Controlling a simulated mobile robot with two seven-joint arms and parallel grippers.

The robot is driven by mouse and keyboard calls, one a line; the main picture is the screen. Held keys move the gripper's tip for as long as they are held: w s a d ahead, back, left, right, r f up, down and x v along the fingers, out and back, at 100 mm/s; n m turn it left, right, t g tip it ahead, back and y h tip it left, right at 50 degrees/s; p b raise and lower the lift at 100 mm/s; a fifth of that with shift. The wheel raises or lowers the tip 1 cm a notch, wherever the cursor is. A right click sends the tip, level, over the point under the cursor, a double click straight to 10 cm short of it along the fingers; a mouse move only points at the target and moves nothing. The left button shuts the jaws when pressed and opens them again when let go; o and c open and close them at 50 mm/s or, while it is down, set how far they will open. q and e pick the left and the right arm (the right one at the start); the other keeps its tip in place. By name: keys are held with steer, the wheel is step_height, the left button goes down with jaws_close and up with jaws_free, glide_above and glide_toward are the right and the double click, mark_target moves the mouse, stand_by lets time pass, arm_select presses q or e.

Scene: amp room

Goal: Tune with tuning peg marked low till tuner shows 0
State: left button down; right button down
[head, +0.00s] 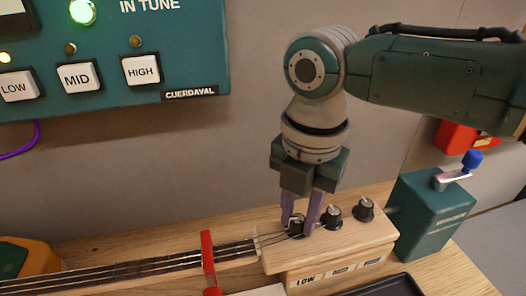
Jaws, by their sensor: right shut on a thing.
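A wooden peg head (375,235) lies on the bench with three dark pegs in a row. The peg marked low (295,225) is the leftmost, above the LOW label (306,280) on the front face. My right gripper (301,224) points down and is shut on this peg, its purple fingers on either side. The teal tuner (190,55) is on the wall at upper left. Its green light (82,11) beside the words IN TUNE is lit. A small light above its LOW button (17,86) glows. No tuner reading shows in view. My left gripper is out of view.
The other two pegs (333,215) stand close to the right of the gripper. A teal box with a blue-knobbed crank (430,220) is farther right. A red clamp (208,258) crosses the strings on the left. A dark tray (385,287) lies in front.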

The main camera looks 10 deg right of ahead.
mark_target(299, 220)
steer(key=c, duration=0.7)
jaws_free()
steer(key=shift+o, duration=0.2)
steer(key=shift+r, duration=0.1)
step_height(299, 220, up, 10)
steer(key=p, duration=0.1)
steer(key=shift+s, duration=0.1)
